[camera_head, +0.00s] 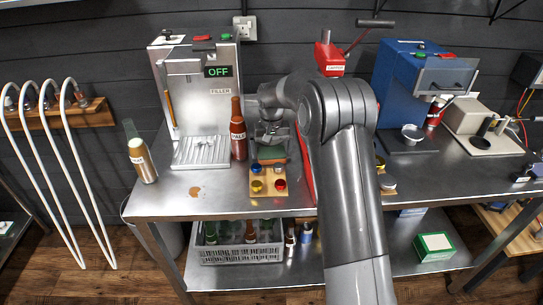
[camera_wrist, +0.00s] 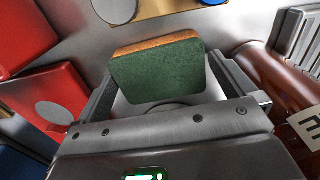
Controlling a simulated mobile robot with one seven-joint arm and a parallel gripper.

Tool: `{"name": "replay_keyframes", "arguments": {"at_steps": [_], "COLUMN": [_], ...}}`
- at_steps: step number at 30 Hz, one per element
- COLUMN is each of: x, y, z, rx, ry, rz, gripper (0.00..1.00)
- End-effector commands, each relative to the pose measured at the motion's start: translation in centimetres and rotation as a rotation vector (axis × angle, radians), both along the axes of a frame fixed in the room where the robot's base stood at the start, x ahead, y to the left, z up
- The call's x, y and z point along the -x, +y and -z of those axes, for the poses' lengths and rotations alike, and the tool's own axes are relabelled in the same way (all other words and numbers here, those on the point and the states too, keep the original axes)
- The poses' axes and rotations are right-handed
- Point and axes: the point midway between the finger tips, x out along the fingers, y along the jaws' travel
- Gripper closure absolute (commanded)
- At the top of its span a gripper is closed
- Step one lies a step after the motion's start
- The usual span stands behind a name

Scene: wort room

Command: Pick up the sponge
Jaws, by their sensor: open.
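The sponge (camera_wrist: 158,72) has a dark green face and an orange-brown edge. In the wrist view it sits between the two fingers of my gripper (camera_wrist: 165,82), which are open on either side of it. I cannot tell whether either finger touches it. In the head view my gripper (camera_head: 270,134) points down over the steel table, behind a small wooden board, and the green sponge (camera_head: 271,152) shows just below it, partly hidden by my arm.
A brown bottle (camera_head: 238,132) stands close left of my gripper, by the filler machine (camera_head: 200,90). The wooden board (camera_head: 267,184) with coloured caps lies in front. Red objects (camera_wrist: 55,100) are close at left in the wrist view. Another bottle (camera_head: 142,160) stands at the table's left end.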

Motion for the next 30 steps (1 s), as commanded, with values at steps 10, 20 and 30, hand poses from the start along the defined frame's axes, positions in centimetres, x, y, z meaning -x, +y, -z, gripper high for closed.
{"name": "replay_keyframes", "arguments": {"at_steps": [10, 20, 30], "x": [0.0, 0.0, -0.1], "y": [0.0, 0.0, 0.0], "z": [0.0, -0.1, -5.3], "rx": [0.0, 0.0, 0.0], "ry": [0.0, 0.0, -0.004], "rz": [0.0, 0.0, 0.0], "gripper": [0.26, 0.36, 0.36]}}
